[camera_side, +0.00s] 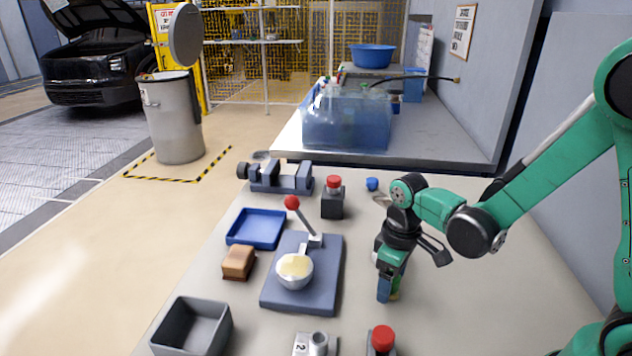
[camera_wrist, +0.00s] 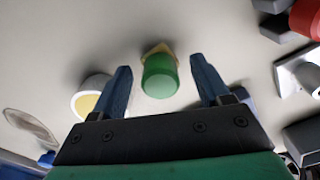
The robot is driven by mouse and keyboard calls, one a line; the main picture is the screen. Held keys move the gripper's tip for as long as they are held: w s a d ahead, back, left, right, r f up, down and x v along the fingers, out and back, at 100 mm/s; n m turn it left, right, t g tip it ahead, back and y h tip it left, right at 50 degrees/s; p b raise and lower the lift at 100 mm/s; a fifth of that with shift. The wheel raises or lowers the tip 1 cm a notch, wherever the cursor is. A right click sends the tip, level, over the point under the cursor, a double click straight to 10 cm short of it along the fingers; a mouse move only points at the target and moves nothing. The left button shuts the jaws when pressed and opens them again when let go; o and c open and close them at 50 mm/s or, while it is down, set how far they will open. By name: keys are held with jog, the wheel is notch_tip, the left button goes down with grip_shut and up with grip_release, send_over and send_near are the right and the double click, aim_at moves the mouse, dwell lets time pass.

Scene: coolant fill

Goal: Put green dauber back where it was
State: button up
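The green dauber (camera_wrist: 160,76) shows in the wrist view as a green cylinder with a tan pad at its far end. It is between the two fingers of my gripper (camera_wrist: 162,88), with a narrow gap visible on each side. In the side view my gripper (camera_side: 388,276) points down low over the right part of the table. A small bit of the dauber (camera_side: 396,288) shows beside the fingers there; the rest is hidden. I cannot tell whether the dauber touches the table.
Left of my gripper are a slate board (camera_side: 326,285) with a red-knobbed lever and white bowl, a blue tray (camera_side: 257,228), a brown block (camera_side: 238,262) and a grey bin (camera_side: 192,328). Red-topped blocks stand behind (camera_side: 333,201) and in front (camera_side: 381,342). A vise (camera_side: 275,178) is farther back.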

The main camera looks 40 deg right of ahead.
notch_tip(320, 180, up, 12)
jog(key=s+a+m+t, duration=0.1)
jog(key=m+t, duration=0.2)
jog(key=t, duration=0.4)
jog(key=shift+s+a+r+m, duration=0.15)
jog(key=shift+r+m, duration=0.1)
jog(key=shift+m, duration=0.05)
dwell(0.4)
dwell(1.2)
